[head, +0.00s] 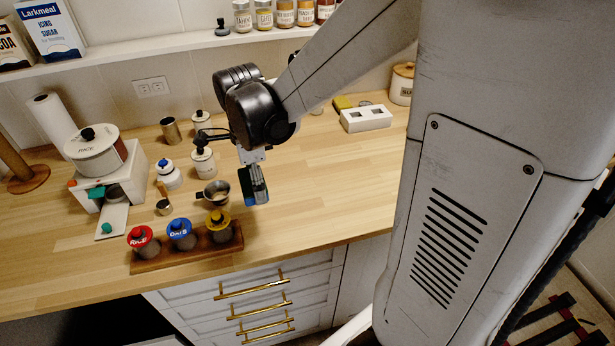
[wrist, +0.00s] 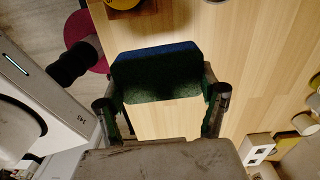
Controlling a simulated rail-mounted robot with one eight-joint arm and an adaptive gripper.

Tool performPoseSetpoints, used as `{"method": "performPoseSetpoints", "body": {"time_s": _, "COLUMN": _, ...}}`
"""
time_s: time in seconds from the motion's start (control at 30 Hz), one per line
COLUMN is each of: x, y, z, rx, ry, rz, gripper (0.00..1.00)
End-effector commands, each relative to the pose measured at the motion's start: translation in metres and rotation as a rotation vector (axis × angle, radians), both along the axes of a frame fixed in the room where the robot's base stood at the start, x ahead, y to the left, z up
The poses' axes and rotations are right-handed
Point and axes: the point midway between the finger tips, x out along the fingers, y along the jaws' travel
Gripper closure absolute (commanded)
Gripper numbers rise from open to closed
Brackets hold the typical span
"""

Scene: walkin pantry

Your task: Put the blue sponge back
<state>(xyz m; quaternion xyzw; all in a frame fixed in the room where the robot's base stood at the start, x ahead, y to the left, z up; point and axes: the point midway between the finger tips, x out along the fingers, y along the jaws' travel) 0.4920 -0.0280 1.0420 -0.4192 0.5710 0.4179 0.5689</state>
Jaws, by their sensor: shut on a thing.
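The blue sponge (head: 245,186) is held in my gripper (head: 257,184) above the wooden counter, right of the small metal pan. In the wrist view the sponge (wrist: 156,70) shows a blue upper edge and a dark green face. It spans the gap between the two fingers of my gripper (wrist: 163,98), which are shut on its sides. A white block with two square openings (head: 366,120) stands at the back right of the counter; it also shows in the wrist view (wrist: 257,150). A yellowish sponge-like piece (head: 342,103) is beside it.
A wooden rack (head: 190,251) with red, blue and yellow-lidded jars stands at the front edge. A metal pan (head: 214,194), white canisters (head: 203,163) and a rice dispenser (head: 97,152) are to the left. The counter right of my gripper is clear.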

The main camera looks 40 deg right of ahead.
Motion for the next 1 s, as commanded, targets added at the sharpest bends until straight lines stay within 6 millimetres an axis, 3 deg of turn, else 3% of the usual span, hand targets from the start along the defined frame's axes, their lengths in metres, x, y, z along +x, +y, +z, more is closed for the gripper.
{"method": "performPoseSetpoints", "body": {"time_s": 0.17, "x": -0.010, "y": -0.009, "z": -0.005, "rx": 0.000, "ry": 0.000, "rz": -0.054, "gripper": 0.52}}
{"method": "performPoseSetpoints", "body": {"time_s": 0.7, "x": -0.019, "y": -0.105, "z": -0.063, "rx": 0.000, "ry": 0.000, "rz": -0.055, "gripper": 0.52}}
{"method": "performPoseSetpoints", "body": {"time_s": 1.0, "x": -0.021, "y": -0.117, "z": -0.079, "rx": 0.000, "ry": 0.000, "rz": -0.050, "gripper": 0.52}}
